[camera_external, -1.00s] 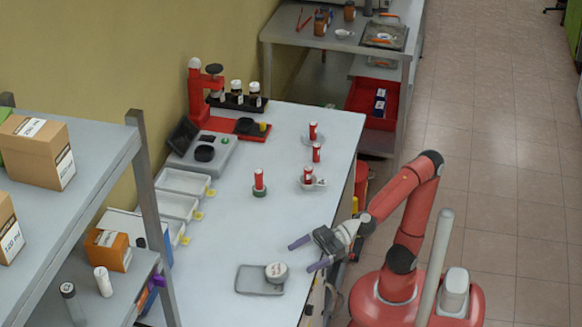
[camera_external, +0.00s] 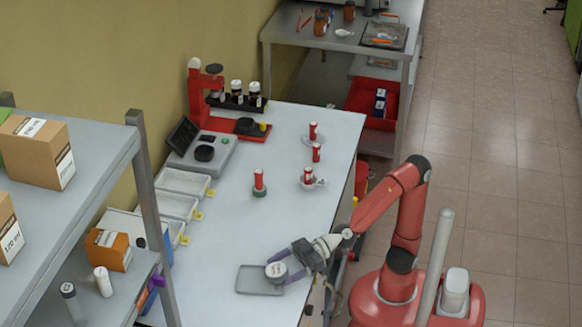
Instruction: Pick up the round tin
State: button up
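The round tin (camera_external: 276,271) is a small, pale, squat cylinder with a marking on its lid. It sits at the right side of a shallow grey tray (camera_external: 252,287) near the front of the white worktable. My gripper (camera_external: 283,266) reaches in from the right, low over the table. Its two purple-grey fingers are spread, one on the far side of the tin and one on the near side. Whether the fingers touch the tin cannot be told at this size.
A shelf with boxes (camera_external: 38,150) stands at the left.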

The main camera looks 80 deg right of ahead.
jog(key=c, duration=0.9)
jog(key=shift+r, duration=0.1)
